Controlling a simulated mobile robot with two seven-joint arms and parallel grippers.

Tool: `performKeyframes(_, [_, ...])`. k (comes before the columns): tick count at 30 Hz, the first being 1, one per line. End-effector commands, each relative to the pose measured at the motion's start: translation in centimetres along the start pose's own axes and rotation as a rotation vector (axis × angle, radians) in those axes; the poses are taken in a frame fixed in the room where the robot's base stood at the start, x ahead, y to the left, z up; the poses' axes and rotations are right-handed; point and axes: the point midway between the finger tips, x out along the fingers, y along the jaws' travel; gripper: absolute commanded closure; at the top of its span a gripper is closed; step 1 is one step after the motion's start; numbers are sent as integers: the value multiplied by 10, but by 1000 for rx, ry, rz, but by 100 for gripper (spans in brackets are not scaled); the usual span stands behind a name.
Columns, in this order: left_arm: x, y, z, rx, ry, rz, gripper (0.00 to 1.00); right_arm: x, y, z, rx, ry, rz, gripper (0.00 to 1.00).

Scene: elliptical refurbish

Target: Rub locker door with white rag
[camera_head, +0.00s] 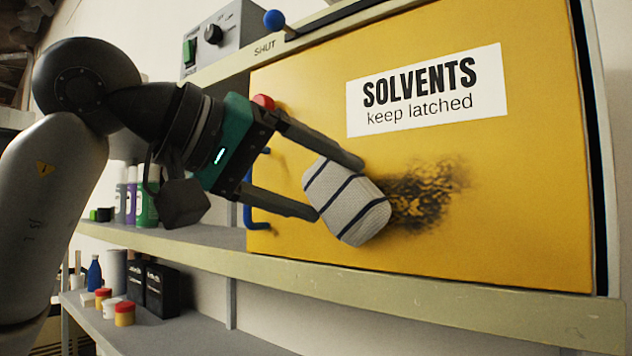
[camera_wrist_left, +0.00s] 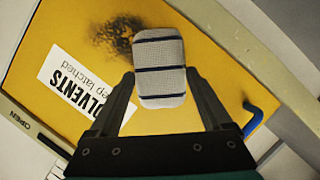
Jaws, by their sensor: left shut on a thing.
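The yellow locker door (camera_head: 300,95) carries a white label reading "SOLVENTS keep latched" (camera_head: 425,90) and a dark smudge (camera_head: 425,195) below it. My left gripper (camera_head: 340,190) is shut on the white rag (camera_head: 345,203), a folded pad with dark stripes. The rag is at the left edge of the smudge; whether it touches the door I cannot tell. In the left wrist view the rag (camera_wrist_left: 160,68) sits between the fingers, with the smudge (camera_wrist_left: 118,35) at its upper left. My right gripper is in neither view.
A blue handle (camera_head: 250,205) is at the door's left edge, behind my gripper. A blue-knobbed lever (camera_head: 275,20) marked "SHUT" is above the door. A grey switch box (camera_head: 225,40) stands at the upper left. Bottles (camera_head: 130,195) and jars (camera_head: 124,312) stand on the shelves at left.

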Motion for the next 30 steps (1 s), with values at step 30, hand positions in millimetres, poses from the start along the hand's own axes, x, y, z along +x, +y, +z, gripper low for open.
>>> performKeyframes(30, [14,1,-6,-1,-1,0,62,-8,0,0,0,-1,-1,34])
